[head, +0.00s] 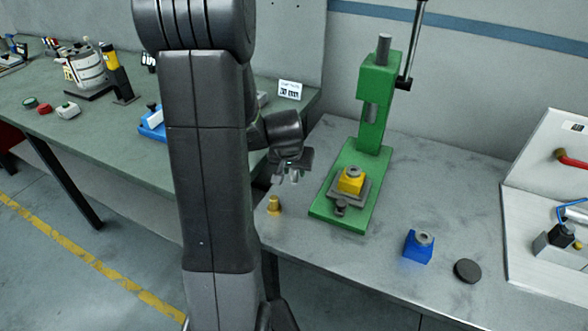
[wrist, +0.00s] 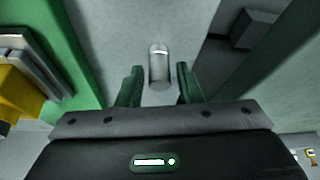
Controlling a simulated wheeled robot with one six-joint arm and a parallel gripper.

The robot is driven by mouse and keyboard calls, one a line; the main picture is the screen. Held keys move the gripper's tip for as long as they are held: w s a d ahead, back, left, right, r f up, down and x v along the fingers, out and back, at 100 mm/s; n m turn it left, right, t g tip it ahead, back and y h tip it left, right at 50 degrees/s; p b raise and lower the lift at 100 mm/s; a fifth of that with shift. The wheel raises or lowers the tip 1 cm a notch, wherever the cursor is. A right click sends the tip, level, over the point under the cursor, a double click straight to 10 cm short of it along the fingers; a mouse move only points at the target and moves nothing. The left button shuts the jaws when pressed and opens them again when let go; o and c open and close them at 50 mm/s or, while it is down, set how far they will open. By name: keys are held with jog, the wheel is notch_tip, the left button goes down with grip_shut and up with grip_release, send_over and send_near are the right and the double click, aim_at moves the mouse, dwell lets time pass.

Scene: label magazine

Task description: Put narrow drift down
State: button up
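The narrow drift (wrist: 159,68) is a slim grey metal pin with a bright band near its far end. In the wrist view it lies between the two fingertips of my gripper (wrist: 159,86) and reaches out past them. My gripper (head: 290,174) is shut on it. In the head view the gripper points down above the left part of the grey bench, left of the green press. The drift is too small to make out clearly there.
The green press (head: 372,115) has a yellow block (head: 351,181) on its base. A brass piece (head: 274,206) stands on the grey bench (head: 320,262) below my gripper. A blue block (head: 417,247) and dark disc (head: 467,270) lie right. Bare bench lies in front of the press.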

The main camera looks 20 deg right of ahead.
jog(key=shift+o, duration=0.4)
jog(key=shift+r, duration=0.1)
jog(key=shift+r, duration=0.5)
jog(key=v, duration=1.1)
jog(key=shift+s+p, duration=0.15)
jog(key=shift+p, duration=0.2)
